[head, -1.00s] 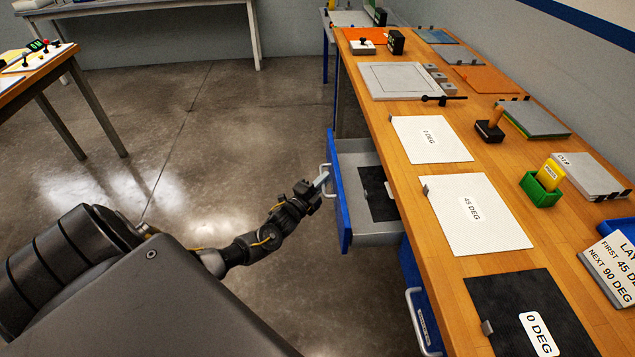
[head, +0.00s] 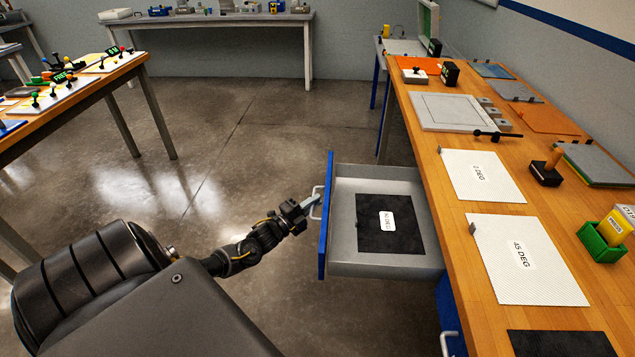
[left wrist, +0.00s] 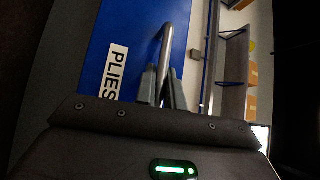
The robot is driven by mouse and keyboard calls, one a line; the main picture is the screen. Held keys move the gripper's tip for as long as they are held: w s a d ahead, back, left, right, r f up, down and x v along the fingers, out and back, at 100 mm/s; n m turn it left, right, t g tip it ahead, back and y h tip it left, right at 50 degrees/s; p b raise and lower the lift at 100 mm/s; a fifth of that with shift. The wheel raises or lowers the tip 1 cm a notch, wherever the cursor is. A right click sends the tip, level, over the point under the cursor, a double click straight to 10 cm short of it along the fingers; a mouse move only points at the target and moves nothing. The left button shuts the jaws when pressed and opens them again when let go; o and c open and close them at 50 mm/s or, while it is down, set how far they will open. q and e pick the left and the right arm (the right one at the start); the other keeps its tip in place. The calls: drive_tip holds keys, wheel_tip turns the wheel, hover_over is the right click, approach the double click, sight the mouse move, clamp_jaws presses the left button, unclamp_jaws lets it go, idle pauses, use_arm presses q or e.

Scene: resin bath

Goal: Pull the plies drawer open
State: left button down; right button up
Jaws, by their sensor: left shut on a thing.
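The plies drawer (head: 388,266) stands well out from the bench, and its grey tray shows. A black ply sheet labelled 90 DEG (head: 372,238) lies inside it. My left gripper (head: 309,204) is at the blue drawer front, shut on the drawer's metal handle (head: 316,200). In the left wrist view the fingers (left wrist: 158,88) close around the handle bar (left wrist: 166,45), beside the PLIES label (left wrist: 114,70) on the blue front. My right gripper is not in view.
The wooden bench (head: 440,185) on the right holds white sheets marked 0 DEG (head: 497,174) and 45 DEG (head: 540,262). A lower drawer's handle (head: 449,343) shows below. Open floor (head: 250,120) lies left of the drawer. A side table (head: 95,85) stands farther left.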

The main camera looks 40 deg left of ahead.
use_arm(q)
drive_tip(key=shift+f, duration=0.1)
drive_tip(key=c, duration=1.5)
unclamp_jaws()
drive_tip(key=shift+s, duration=0.1)
drive_tip(key=s+a+f+b, duration=0.1)
drive_tip(key=s, duration=0.9)
drive_tip(key=shift+s+a+f, duration=0.15)
drive_tip(key=shift+s, duration=0.15)
